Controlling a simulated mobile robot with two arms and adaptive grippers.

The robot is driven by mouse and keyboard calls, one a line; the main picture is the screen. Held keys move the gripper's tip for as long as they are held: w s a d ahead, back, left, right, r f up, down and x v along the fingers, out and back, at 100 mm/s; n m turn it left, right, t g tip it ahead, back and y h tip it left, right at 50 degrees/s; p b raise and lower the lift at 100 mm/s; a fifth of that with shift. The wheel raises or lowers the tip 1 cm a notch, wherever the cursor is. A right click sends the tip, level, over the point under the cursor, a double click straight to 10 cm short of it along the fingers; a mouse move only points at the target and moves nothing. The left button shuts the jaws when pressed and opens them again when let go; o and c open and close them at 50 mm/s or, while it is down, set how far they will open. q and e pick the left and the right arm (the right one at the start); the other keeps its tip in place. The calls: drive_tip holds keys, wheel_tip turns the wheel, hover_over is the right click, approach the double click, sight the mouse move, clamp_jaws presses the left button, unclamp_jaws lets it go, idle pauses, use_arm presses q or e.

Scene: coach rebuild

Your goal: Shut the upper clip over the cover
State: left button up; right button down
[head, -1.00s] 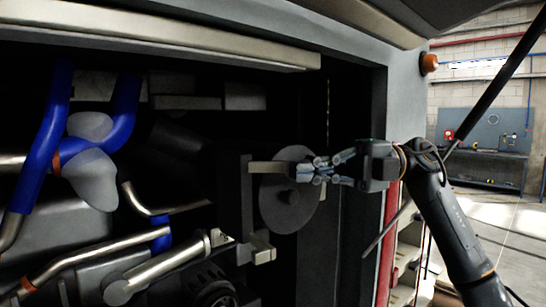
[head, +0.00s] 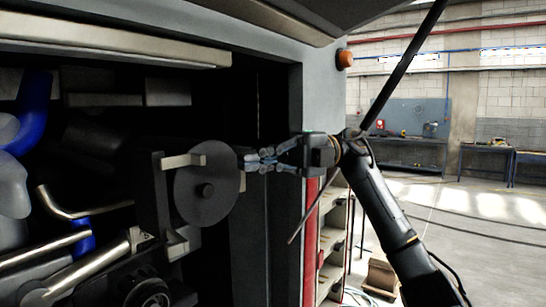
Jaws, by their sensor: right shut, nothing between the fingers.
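The cover is a round dark grey disc (head: 207,200) with a dark knob at its middle, upright on a dark housing (head: 152,197). The upper clip (head: 182,161) is a beige bar from the housing across the disc's upper left, with a bent end over its face. I cannot tell whether it touches the disc. A lower beige clip (head: 182,243) sticks out below the disc's left side. My right gripper (head: 246,160) is shut and empty, its fingertips by the disc's upper right edge, apart from the upper clip. My left gripper is not in view.
Pipes and a blue hose (head: 35,110) fill the bay on the left. The bay's grey side frame (head: 322,90) stands behind my right gripper. A thin dark rod (head: 402,70) slants across the right. Workbenches (head: 485,160) stand far off, with open floor before them.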

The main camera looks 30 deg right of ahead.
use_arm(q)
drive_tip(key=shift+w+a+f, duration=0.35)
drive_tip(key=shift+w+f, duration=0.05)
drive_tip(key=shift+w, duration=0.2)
use_arm(e)
drive_tip(key=w+d, duration=0.4)
drive_tip(key=w, duration=0.2)
drive_tip(key=shift+d+f, duration=0.2)
drive_tip(key=shift+f, duration=0.05)
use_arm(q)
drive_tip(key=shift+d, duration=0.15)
use_arm(e)
drive_tip(key=shift+s, duration=0.15)
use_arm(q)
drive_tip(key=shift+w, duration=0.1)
